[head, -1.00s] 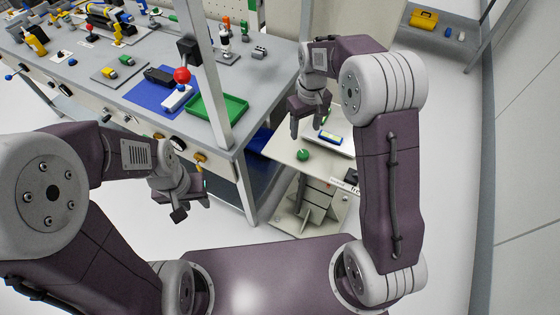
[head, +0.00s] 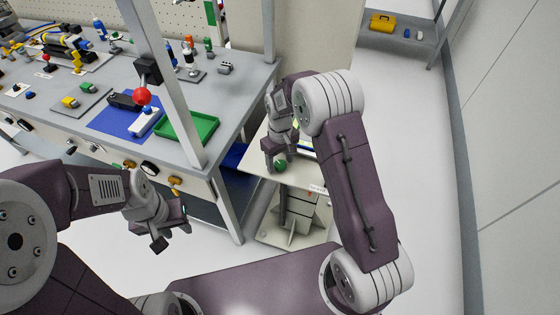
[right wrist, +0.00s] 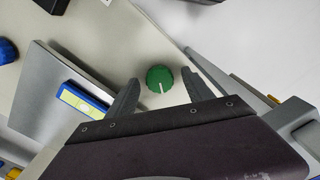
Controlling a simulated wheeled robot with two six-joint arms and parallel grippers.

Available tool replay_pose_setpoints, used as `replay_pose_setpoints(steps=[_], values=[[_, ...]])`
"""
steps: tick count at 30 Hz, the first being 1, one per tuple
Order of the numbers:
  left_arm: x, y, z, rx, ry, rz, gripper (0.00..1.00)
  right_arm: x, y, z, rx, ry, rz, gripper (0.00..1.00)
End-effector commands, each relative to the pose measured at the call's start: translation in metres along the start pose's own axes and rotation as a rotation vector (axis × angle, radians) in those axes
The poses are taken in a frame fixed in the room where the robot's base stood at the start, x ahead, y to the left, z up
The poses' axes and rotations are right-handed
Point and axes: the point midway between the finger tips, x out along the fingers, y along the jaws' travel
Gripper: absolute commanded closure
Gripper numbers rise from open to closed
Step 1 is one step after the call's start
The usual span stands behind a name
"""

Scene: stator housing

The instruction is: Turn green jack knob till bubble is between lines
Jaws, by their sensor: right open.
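The green jack knob (right wrist: 160,79), round with a white pointer line, lies between the open fingers of my right gripper (right wrist: 160,84) in the right wrist view. I cannot tell whether the fingers touch it. In the head view the knob (head: 280,165) sits on the small side table, below my right gripper (head: 281,154). The blue level (right wrist: 84,101) with a yellow-green vial lies on a grey plate (right wrist: 43,90) left of the knob. Its bubble and lines are too small to read. My left gripper (head: 172,230) is open and empty, over the floor.
The workbench, with a green tray (head: 190,130) and a red ball (head: 142,96) on a stand, is left of the side table. Its metal post (head: 165,75) rises nearby.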

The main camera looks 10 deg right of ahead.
Motion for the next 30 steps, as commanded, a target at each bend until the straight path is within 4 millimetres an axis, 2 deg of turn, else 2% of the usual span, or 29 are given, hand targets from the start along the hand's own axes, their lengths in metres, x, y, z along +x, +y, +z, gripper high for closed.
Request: replay_pose_setpoints(steps=[3, 4, 10, 20, 30], values=[[0.0, 0.0, 0.0, 0.0, 0.0, 0.0, 0.64, 0.0, 0.0, 0.0, 0.0, 0.0, 0.0, 0.4], [0.0, 0.0, 0.0, 0.0, 0.0, 0.0, 0.64, 0.0, 0.0, 0.0, 0.0, 0.0, 0.0, 0.43], [0.0, 0.0, 0.0, 0.0, 0.0, 0.0, 0.64, 0.0, 0.0, 0.0, 0.0, 0.0, 0.0, 0.98], [-0.004, 0.0, -0.001, 0.0, 0.0, 0.0, 0.64, -0.002, 0.0, 0.0, 0.046, -0.001, 0.0, 1.0], [-0.021, 0.0, -0.002, 0.0, 0.0, 0.0, 0.64, -0.004, 0.0, 0.0, 0.293, -0.001, 0.0, 1.0]])
